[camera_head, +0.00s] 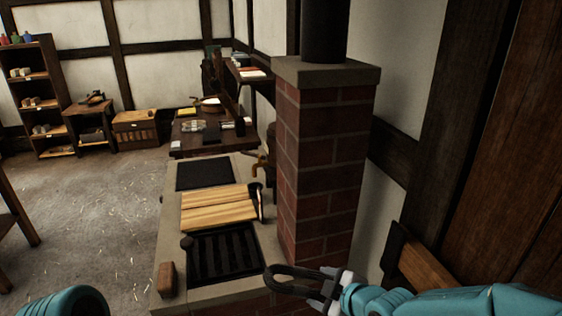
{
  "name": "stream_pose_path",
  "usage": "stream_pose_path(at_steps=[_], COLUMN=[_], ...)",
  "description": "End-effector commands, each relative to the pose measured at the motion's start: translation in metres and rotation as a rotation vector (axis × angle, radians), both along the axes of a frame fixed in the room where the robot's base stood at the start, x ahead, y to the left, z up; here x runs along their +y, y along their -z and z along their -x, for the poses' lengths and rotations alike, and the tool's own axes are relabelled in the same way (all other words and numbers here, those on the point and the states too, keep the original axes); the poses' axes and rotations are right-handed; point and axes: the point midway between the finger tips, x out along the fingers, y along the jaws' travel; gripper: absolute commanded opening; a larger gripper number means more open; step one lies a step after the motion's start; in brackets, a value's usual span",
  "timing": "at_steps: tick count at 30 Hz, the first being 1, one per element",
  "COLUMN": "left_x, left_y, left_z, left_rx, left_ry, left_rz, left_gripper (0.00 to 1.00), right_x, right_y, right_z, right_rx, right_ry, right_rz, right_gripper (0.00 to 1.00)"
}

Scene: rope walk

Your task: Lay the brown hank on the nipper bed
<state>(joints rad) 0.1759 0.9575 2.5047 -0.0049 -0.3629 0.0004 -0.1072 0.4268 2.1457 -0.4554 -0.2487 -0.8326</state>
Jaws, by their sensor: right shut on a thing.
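My right gripper (330,288) reaches in from the lower right and is shut on a dark oblong loop (290,269), which looks like the hank. Its colour shows nearly black here, so I cannot confirm brown. The loop is held in front of the brick pillar, to the right of the black ribbed tray (225,255). On the stone-topped bench lies a pale wooden slatted bed (218,206), which may be the nipper bed; it is bare. Only a rounded teal part of my left arm shows at lower left; its gripper is out of view.
A brick pillar (325,165) stands right of the bench. A dark flat plate (204,174) lies behind the slats. A cluttered table (200,140) stands beyond; open floor lies left.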

Motion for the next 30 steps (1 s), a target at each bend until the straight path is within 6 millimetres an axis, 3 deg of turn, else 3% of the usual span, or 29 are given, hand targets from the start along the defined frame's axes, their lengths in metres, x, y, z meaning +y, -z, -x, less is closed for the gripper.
stream_pose_path(at_steps=[8,18,26,30], left_x=[0.000,0.000,0.000,0.000], left_y=[0.000,0.000,0.000,0.000], left_z=[0.000,0.000,0.000,0.000], left_rx=[0.000,0.000,0.000,0.000], left_ry=[0.000,0.000,0.000,0.000], left_rz=[0.000,0.000,0.000,0.000], left_gripper=[1.00,1.00,1.00,1.00], right_x=[-0.041,-0.097,-0.100,-0.091], right_y=[-0.010,-0.006,-0.006,-0.005], right_z=[0.006,0.036,0.039,0.041], right_rx=[0.000,0.000,-0.001,-0.001], right_ry=[0.230,0.521,0.537,0.495], right_rz=[-0.003,0.000,-0.001,-0.002], right_gripper=[0.04,0.03,0.03,0.03])
